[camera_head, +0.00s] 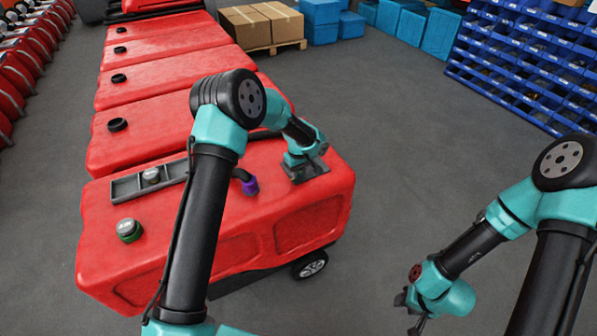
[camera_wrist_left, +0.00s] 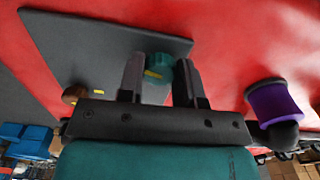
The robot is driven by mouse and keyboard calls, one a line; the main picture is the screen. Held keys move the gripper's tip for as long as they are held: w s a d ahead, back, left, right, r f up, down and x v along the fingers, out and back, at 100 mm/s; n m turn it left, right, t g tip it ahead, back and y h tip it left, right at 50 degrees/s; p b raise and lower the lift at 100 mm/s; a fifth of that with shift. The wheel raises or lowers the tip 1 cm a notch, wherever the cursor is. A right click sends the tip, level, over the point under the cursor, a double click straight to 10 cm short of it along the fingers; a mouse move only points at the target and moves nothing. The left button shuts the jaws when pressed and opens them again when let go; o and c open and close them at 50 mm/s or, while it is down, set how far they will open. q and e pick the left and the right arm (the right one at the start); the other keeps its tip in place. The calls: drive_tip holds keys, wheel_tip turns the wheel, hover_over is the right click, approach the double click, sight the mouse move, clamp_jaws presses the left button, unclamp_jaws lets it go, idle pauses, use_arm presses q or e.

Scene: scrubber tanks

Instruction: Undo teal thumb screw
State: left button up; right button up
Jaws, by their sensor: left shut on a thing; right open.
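The teal thumb screw (camera_wrist_left: 158,66), with a yellow mark on it, stands on a dark grey plate (camera_wrist_left: 95,40) on the red tank. In the left wrist view my left gripper (camera_wrist_left: 160,78) has its two fingers on either side of the screw, shut on it. In the head view my left gripper (camera_head: 304,172) is over the tank's right end, and the screw is hidden there behind the gripper. My right gripper (camera_head: 410,301) is open and empty above the floor, right of the tank.
On the red tank (camera_head: 205,255) are a purple-collared hose end (camera_head: 250,186), a green-based cap (camera_head: 129,230) and a grey tray (camera_head: 130,186) holding a round cap (camera_head: 151,175). A brown knob (camera_wrist_left: 75,94) is beside the screw. Open grey floor (camera_head: 410,170) lies to the right.

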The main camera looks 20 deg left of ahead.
sight(299, 172)
use_arm(q)
drive_tip(key=shift+s+f, duration=0.15)
drive_tip(key=shift+f, duration=0.05)
drive_tip(key=o, duration=0.9)
drive_tip(key=shift+r, duration=0.15)
drive_tip(key=shift+o, duration=0.2)
drive_tip(key=shift+r, duration=0.15)
wheel_tip(299, 172, up, 17)
